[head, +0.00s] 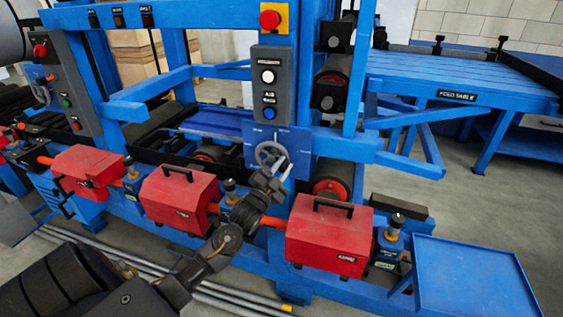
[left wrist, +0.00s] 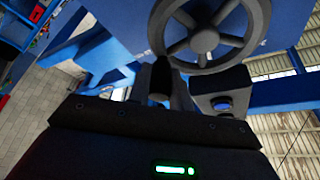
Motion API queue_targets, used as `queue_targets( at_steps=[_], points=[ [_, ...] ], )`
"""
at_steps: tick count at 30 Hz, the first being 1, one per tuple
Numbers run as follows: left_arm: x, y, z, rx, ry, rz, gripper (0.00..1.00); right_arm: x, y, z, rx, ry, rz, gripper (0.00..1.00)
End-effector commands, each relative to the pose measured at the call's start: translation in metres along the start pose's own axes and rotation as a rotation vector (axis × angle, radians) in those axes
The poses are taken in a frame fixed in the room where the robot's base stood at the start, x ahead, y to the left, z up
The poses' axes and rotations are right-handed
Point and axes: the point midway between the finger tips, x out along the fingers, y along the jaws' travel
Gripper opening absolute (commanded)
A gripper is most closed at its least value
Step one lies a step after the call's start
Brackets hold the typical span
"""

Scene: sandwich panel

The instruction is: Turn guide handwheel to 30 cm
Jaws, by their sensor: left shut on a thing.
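The guide handwheel (head: 269,152) is a small grey spoked wheel on a blue plate (head: 301,143) with faint white markings too small to read. My left gripper (head: 280,171) reaches up to the wheel's lower right edge in the head view and is shut on it. In the left wrist view the handwheel (left wrist: 205,38) fills the top, and the dark fingers (left wrist: 172,75) meet its lower left rim. The part of the wheel between the fingers is hidden. My right gripper is not in view.
A control box with buttons (head: 284,87) and a red emergency stop (head: 270,20) sit above the wheel. A blue tray (head: 470,275) stands at the right. A fold table (head: 455,80) is behind.

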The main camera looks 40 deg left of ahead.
Motion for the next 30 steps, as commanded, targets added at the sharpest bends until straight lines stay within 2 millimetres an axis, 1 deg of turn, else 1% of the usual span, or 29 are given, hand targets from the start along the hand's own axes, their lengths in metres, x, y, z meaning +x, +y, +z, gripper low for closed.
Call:
queue_targets(
  at_steps=[6,12,19,30],
  points=[
    [-0.003,0.006,0.006,0.145,-0.001,0.065,0.0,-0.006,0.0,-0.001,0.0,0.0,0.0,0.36],
    [-0.005,0.009,0.01,0.231,-0.002,0.1,0.0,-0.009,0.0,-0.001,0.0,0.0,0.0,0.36],
    [-0.006,0.011,0.012,0.279,-0.001,0.121,0.0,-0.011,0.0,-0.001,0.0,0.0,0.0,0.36],
    [-0.006,0.012,0.013,0.288,-0.001,0.126,0.0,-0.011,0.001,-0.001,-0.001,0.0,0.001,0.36]
  ],
)
